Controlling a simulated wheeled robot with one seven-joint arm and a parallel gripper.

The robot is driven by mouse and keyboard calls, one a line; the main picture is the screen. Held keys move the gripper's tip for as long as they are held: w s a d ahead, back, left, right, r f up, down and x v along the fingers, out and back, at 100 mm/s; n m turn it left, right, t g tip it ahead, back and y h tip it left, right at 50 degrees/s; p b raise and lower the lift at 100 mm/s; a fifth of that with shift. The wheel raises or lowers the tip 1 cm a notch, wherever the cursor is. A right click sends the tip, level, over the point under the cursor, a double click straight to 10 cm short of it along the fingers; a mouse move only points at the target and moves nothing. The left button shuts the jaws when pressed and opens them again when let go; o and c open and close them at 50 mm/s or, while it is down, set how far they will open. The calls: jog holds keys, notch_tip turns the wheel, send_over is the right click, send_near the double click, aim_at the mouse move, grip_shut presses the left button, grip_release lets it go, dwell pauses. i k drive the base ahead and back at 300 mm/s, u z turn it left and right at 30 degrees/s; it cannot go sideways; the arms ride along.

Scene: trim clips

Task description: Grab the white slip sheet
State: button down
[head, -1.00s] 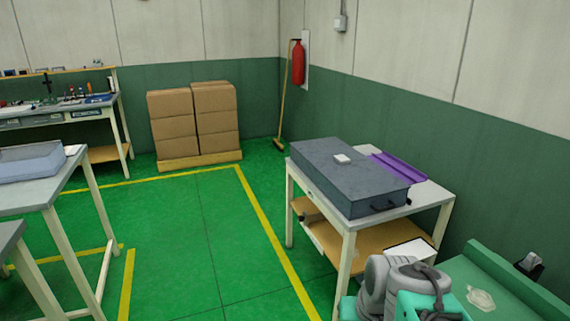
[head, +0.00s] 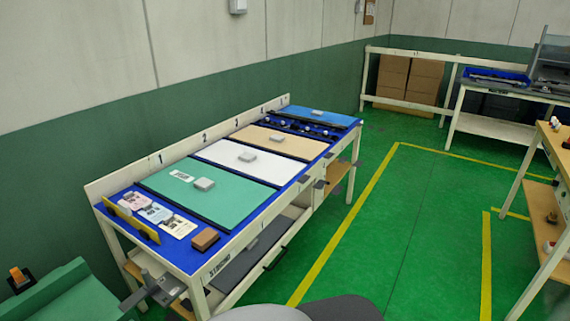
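The white slip sheet (head: 235,161) lies flat on a long blue-topped bench (head: 180,258) against the wall. It sits between a green sheet (head: 206,193) on its near side and a tan sheet (head: 281,143) on its far side. A small pale grey block (head: 247,156) rests on the white sheet. My gripper cannot be made out in this view; only rounded grey parts, likely my arm, show at the bottom edge.
Beyond the tan sheet are a dark slot with small round pieces (head: 290,127) and a blue sheet (head: 318,116). A brown block (head: 205,239) and several cards (head: 157,212) lie at the near end. Green floor (head: 400,240) is open to the right.

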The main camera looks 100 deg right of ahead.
aim_at(278, 170)
jog(key=z, duration=4.25)
jog(key=i, duration=3.9)
jog(key=u, duration=3.95)
